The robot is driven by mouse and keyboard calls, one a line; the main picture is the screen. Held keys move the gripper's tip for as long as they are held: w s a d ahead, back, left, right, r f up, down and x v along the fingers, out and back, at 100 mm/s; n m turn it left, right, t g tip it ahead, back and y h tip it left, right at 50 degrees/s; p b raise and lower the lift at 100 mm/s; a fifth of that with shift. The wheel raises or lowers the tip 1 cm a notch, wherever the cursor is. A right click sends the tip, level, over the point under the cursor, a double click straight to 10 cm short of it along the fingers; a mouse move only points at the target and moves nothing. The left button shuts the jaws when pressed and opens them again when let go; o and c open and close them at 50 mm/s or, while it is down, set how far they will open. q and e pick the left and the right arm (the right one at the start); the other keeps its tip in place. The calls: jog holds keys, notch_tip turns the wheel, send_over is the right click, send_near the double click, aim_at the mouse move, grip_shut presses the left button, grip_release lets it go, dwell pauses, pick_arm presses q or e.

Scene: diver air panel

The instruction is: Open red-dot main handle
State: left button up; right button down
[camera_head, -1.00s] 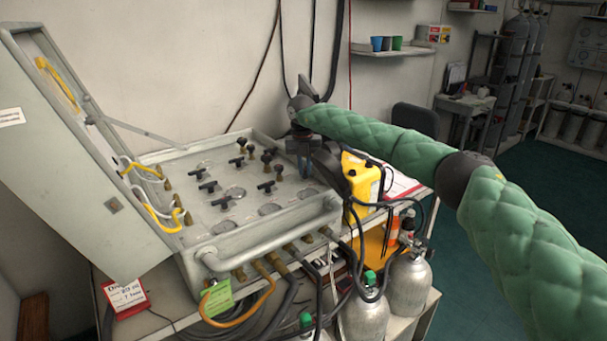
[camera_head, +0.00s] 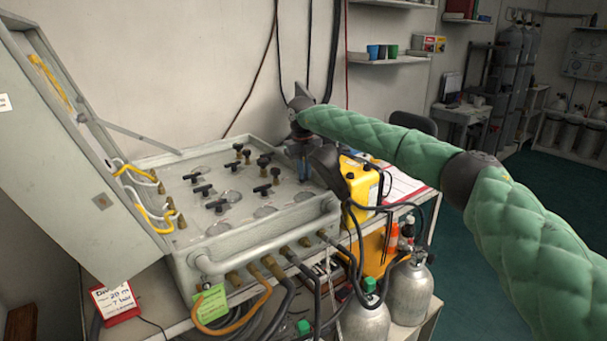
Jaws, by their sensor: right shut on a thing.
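The grey air panel (camera_head: 172,178) lies in an open case on the bench, with several black T-shaped handles, such as one near its middle (camera_head: 262,190). My right gripper (camera_head: 304,176) points down at the panel's back right corner. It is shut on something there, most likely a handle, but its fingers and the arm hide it. I cannot make out a red dot on any handle. My left gripper is not in view.
The raised case lid (camera_head: 70,170) stands at the left. A yellow device (camera_head: 360,180) sits right of the panel, close to my right arm. Hoses and silver cylinders (camera_head: 408,290) are at the front right.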

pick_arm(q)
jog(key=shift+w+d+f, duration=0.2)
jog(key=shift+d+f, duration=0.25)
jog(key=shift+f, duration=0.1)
pick_arm(e)
jog(key=shift+d+n, duration=0.15)
jog(key=shift+n, duration=0.45)
jog(key=c, duration=1.5)
grip_release()
jog(key=shift+w, duration=0.1)
jog(key=shift+o, duration=0.2)
jog(key=shift+r+b, duration=0.25)
jog(key=shift+b, duration=0.1)
notch_tip(320, 180, up, 7)
jog(key=shift+f+b, duration=0.2)
jog(key=shift+b, duration=0.6)
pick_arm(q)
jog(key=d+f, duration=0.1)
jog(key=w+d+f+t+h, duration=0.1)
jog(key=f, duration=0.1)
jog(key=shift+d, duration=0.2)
pick_arm(e)
jog(key=shift+r, duration=0.35)
